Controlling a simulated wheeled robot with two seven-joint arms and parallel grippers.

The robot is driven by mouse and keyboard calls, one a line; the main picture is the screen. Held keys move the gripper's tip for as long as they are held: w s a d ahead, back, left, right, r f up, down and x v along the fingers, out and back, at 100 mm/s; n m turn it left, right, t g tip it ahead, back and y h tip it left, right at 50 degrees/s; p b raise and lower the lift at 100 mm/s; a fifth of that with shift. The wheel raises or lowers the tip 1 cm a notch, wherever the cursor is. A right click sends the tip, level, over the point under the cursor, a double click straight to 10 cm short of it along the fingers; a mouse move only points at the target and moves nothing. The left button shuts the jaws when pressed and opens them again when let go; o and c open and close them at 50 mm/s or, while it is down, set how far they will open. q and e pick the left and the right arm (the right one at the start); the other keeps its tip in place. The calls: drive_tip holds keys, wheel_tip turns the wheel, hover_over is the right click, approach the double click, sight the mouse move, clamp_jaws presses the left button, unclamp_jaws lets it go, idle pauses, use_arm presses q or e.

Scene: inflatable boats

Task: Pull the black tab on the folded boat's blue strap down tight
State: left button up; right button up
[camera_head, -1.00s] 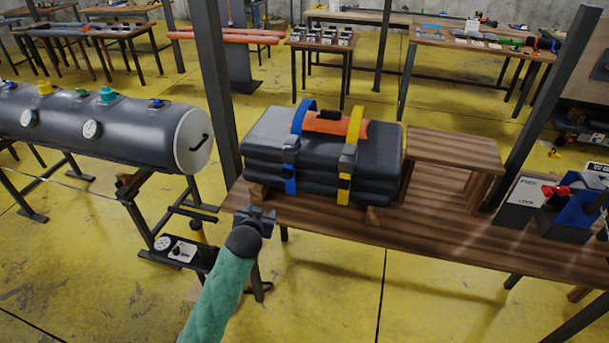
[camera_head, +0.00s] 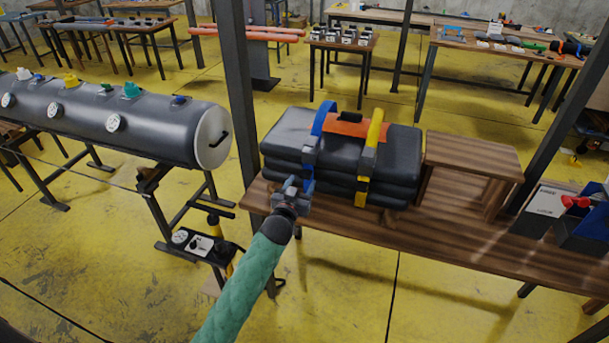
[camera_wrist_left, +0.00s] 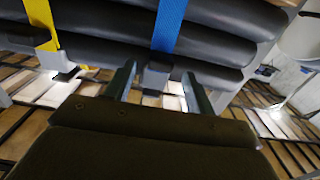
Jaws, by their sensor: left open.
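The folded boat (camera_head: 395,150), a stack of dark grey layers, lies on the wooden bench. The blue strap (camera_head: 310,150) runs over its left part and down its front. In the left wrist view the blue strap (camera_wrist_left: 168,25) comes down to a dark tab (camera_wrist_left: 157,78). My left gripper (camera_head: 292,187) is open at the boat's lower front, below the blue strap. In the left wrist view its fingers (camera_wrist_left: 158,86) stand one on each side of the tab; I cannot tell whether they touch it. In the head view the gripper hides the tab. My right gripper is not in view.
A yellow strap (camera_head: 372,150) crosses the boat to the right. An orange piece (camera_head: 358,126) lies on top. A wooden stand (camera_head: 470,155) is at right on the bench (camera_head: 420,235). A dark post (camera_head: 238,90) stands close at left, beside a grey cylinder (camera_head: 160,130).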

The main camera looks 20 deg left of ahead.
sight(304, 177)
use_arm(q)
drive_tip(key=w+p, duration=0.1)
drive_tip(key=w, duration=0.2)
drive_tip(key=shift+r, duration=0.15)
drive_tip(key=shift+w, duration=0.35)
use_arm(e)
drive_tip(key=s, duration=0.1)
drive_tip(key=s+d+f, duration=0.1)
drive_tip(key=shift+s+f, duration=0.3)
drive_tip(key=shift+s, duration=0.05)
